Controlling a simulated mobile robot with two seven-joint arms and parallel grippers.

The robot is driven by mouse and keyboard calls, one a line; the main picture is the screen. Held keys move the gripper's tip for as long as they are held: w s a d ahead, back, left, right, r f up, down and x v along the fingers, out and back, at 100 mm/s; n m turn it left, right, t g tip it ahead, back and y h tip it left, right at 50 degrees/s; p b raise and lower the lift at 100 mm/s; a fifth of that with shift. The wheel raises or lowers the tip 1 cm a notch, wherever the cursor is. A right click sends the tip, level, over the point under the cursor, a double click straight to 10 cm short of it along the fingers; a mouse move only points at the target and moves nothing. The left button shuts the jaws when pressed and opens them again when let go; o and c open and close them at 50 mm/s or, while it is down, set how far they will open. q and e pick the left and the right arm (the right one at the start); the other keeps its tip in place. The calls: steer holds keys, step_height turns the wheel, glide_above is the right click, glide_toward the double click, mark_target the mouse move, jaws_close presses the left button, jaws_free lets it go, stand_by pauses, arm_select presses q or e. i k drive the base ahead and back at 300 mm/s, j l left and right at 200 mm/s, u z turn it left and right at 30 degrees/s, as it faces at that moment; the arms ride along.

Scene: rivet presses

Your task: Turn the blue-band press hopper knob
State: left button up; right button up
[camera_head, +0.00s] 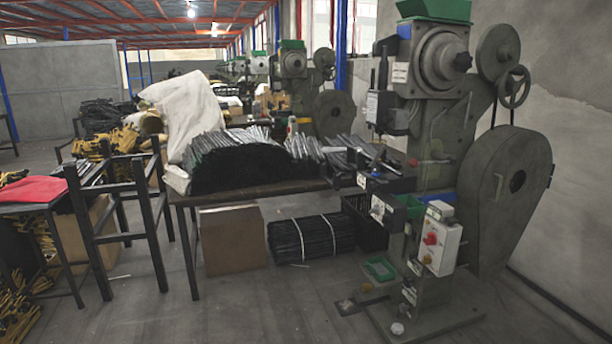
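A large grey-green rivet press (440,130) stands at the right. A small blue piece (404,31) shows near its top, and more blue (440,197) shows lower down by its work area. A green hopper (434,10) sits on top, cut off by the upper edge of the view. Below it is a round grey housing (436,62) with a dark knob-like centre (462,61). I cannot tell for sure whether this is the hopper knob. Neither of my grippers is in view.
A table (184,199) holding dark rods stands left of the press. A control box (440,240) with a red button sits on the press front. More presses (292,62) stand behind. A metal frame (148,200) stands at left. Open floor (230,310) lies in front.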

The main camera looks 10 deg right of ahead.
mark_target(462, 62)
steer(key=i+z, duration=0.4)
steer(key=i, duration=0.15)
steer(key=i+z, duration=0.45)
steer(key=i, duration=0.15)
